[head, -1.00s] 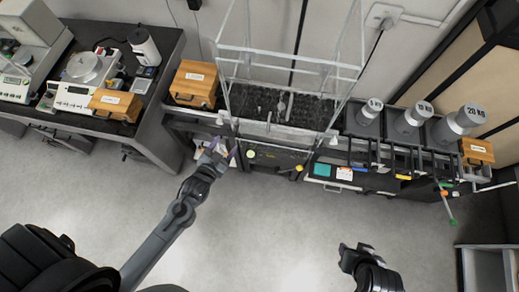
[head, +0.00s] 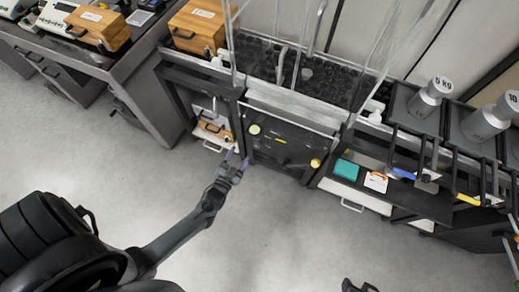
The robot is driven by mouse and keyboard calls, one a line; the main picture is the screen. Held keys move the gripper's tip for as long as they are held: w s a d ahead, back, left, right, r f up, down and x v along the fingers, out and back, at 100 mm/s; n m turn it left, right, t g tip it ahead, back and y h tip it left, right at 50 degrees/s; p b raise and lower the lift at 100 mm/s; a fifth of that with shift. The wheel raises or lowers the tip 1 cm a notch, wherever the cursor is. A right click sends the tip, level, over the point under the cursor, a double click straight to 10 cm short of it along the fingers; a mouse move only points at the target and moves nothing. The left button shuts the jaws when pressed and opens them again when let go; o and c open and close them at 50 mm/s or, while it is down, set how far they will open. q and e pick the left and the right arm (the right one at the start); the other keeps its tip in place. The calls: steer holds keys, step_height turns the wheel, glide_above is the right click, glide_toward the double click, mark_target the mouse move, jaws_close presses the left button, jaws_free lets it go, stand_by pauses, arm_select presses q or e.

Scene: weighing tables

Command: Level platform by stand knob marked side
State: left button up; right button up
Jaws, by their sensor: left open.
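A weighing table with a dark speckled top (head: 262,62) stands at the back centre inside a clear-walled frame. A white knob-like part (head: 218,60) shows at its left end and another (head: 375,108) at its right end. The black front panel (head: 283,146) carries a pale yellow-green round piece (head: 254,129) at left and an orange-yellow one (head: 315,163) at right. Any side marking is too small to read. My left gripper (head: 236,158) is open and empty, with purple fingertips, in front of the panel's lower left. My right gripper (head: 360,287) is mostly cut off at the bottom edge.
A wooden box (head: 200,27) stands left of the table, another (head: 98,28) on the left bench. Weights marked 5 kg (head: 430,97) and 10 (head: 490,120) stand at right. A teal item (head: 346,169) lies below them. The floor in front is clear.

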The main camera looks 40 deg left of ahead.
arm_select(q)
step_height(320, 180, down, 8)
steer(key=w+b, duration=0.3)
steer(key=b, duration=0.4)
steer(key=b+x, duration=0.5)
steer(key=x, duration=0.6)
steer(key=shift+r, duration=0.2)
arm_select(e)
step_height(320, 180, down, 15)
steer(key=shift+r, duration=0.2)
arm_select(q)
steer(key=shift+d, duration=0.1)
steer(key=shift+c, duration=0.3)
steer(key=c, duration=1)
steer(key=shift+r+n+p, duration=0.1)
steer(key=shift+n+p, duration=0.3)
steer(key=shift+n, duration=1.4)
arm_select(e)
steer(key=shift+d+r, duration=0.1)
steer(key=shift+r, duration=0.4)
